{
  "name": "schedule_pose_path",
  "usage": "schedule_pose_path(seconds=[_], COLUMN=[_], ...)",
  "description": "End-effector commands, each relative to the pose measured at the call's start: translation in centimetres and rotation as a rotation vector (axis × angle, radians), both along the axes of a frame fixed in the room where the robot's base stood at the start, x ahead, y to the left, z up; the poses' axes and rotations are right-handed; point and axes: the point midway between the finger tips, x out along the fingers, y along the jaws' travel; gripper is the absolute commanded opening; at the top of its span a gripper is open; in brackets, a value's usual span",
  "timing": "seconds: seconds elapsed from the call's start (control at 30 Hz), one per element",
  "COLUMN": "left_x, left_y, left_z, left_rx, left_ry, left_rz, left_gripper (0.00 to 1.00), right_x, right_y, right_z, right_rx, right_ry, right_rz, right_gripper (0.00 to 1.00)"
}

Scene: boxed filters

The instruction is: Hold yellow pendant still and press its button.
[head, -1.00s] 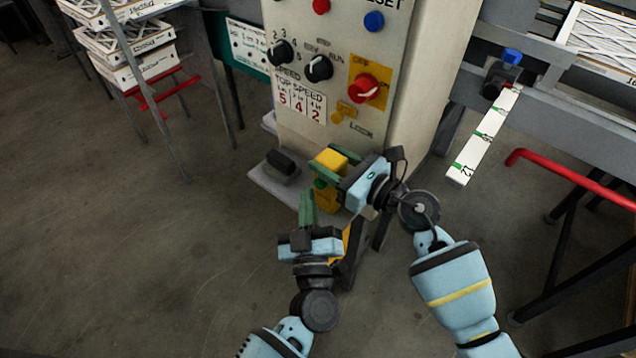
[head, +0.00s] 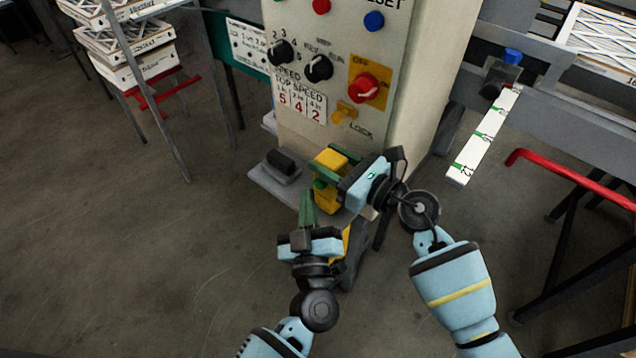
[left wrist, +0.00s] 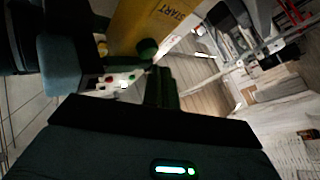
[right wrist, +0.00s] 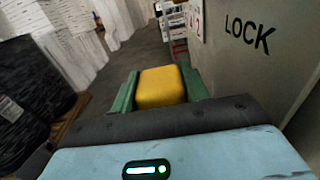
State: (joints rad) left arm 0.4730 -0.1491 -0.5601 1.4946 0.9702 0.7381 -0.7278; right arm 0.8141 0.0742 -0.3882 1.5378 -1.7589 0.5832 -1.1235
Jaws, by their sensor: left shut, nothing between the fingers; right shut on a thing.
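The yellow pendant (head: 328,198) hangs in front of the machine's column, held near its top. My right gripper (head: 331,161) is shut on it; in the right wrist view the pendant's yellow end (right wrist: 161,87) sits between the green fingers. The left wrist view shows the pendant (left wrist: 150,22) with the word START and a round green button (left wrist: 147,47). My left gripper (head: 306,194) is shut and empty, its fingertips just left of and below the green button (head: 319,184). The left fingertips (left wrist: 160,72) look close to the button; I cannot tell if they touch.
The control panel (head: 335,100) with knobs and a red switch (head: 370,88) stands just behind. A grey base plate with a black pedal (head: 282,163) lies below left. A conveyor frame and red bar (head: 570,172) are at right.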

Motion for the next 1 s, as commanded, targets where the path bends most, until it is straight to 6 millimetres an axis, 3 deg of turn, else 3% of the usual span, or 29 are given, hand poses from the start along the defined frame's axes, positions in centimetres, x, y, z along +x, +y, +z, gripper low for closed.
schedule_pose_path(seconds=[1.0], left_x=[0.74], left_y=[-0.64], left_z=[0.14], left_rx=[-0.005], left_ry=[-0.001], left_rz=[0.000], left_gripper=[0.00], right_x=[0.00], right_y=[0.00], right_z=[-0.03], right_rx=[0.000], right_ry=[0.000], right_rz=[0.000], right_gripper=[0.16])
